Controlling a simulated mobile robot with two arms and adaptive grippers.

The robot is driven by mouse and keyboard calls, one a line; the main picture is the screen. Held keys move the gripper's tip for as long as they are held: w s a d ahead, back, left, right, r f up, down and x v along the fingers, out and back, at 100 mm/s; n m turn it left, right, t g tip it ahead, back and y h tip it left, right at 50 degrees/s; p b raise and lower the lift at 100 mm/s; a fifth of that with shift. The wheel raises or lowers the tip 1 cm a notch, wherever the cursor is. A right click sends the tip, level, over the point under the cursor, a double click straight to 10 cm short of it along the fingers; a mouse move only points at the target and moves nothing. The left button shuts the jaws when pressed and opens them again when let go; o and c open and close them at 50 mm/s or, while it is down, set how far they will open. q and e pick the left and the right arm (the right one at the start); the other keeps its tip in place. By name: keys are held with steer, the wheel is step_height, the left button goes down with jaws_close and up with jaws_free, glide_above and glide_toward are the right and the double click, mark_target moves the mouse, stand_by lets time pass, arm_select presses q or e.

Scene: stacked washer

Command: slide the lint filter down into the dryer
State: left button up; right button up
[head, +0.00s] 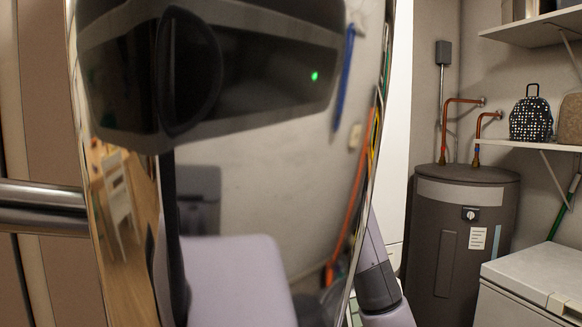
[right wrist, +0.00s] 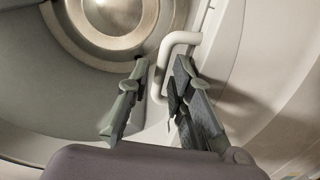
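In the right wrist view, a white looped handle (right wrist: 160,72), which appears to be the lint filter's, stands at the light rim of the dryer's round opening. The dryer drum (right wrist: 50,105) shows grey behind it. My right gripper (right wrist: 160,78) is open, its two dark fingers apart on either side of the handle. I cannot tell whether a finger touches it. The filter's body is hidden or cannot be made out. In the head view neither gripper shows; my arm goes behind a shiny chrome-edged panel, probably the dryer door (head: 250,170).
The door fills the middle of the head view, very close, with reflections. A metal bar (head: 42,203) is at left. At right stand a dark water heater (head: 445,245), a white chest (head: 535,285) and shelves with a dotted backpack (head: 531,115).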

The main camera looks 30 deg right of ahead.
steer(key=shift+o, duration=1.1)
steer(key=shift+a+f, duration=0.1)
steer(key=v, duration=0.8)
steer(key=shift+r, duration=0.25)
steer(key=shift+r, duration=0.1)
